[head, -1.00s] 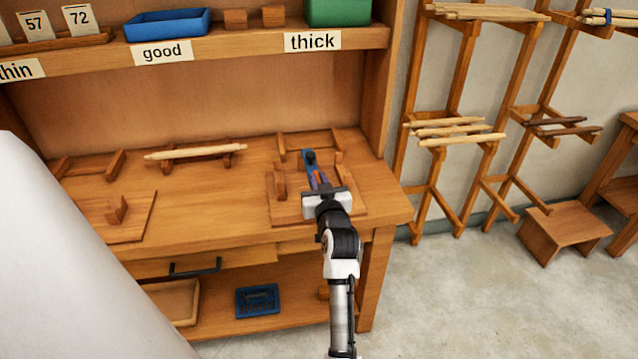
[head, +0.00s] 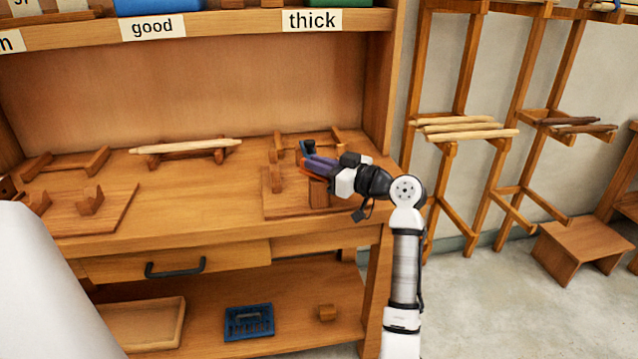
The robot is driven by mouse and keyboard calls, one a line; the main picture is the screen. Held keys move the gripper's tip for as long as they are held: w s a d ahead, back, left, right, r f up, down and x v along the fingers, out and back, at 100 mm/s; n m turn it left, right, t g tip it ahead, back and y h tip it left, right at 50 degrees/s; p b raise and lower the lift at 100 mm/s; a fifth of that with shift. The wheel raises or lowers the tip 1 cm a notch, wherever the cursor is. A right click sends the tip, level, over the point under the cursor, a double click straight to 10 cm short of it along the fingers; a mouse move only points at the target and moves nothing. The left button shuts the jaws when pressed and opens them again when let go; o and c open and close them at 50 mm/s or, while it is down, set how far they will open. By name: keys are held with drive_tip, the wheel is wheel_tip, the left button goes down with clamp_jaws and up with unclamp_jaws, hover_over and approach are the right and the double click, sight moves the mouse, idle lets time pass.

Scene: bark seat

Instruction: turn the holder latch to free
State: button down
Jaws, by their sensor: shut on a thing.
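The wooden holder's base board (head: 285,209) lies at the right end of the bench, with an upright wooden block (head: 276,180) on its left side. My gripper (head: 308,156) reaches over the board from the right, its purple and orange fingers pointing left. It is shut at a small dark blue piece (head: 308,146), which appears to be the holder latch. The fingers hide most of the latch, so its exact angle cannot be told. A wooden block (head: 319,193) stands just below the fingers.
A pale stick (head: 186,146) rests on a wooden stand at mid-bench. Another board with a notched block (head: 90,201) lies at left. The shelf with the "thick" label (head: 311,20) overhangs the bench. A drying rack (head: 468,130) stands at right.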

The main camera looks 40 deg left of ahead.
drive_tip(key=n+g+h+b, duration=0.1)
drive_tip(key=n+g, duration=0.1)
drive_tip(key=g, duration=0.1)
drive_tip(key=n+g+h+b, duration=0.1)
drive_tip(key=n+g, duration=0.1)
drive_tip(key=g, duration=0.1)
drive_tip(key=shift+n+g, duration=0.3)
drive_tip(key=shift+g, duration=0.1)
drive_tip(key=n+g+h, duration=0.3)
drive_tip(key=g, duration=0.1)
drive_tip(key=shift+n+g, duration=0.3)
drive_tip(key=shift+h+p, duration=0.3)
drive_tip(key=shift+h, duration=0.1)
drive_tip(key=shift+s+f+n+g+h, duration=0.1)
drive_tip(key=shift+n+g+h, duration=0.3)
drive_tip(key=shift+n+g, duration=0.1)
drive_tip(key=c, duration=1.5)
unclamp_jaws()
drive_tip(key=shift+o, duration=0.3)
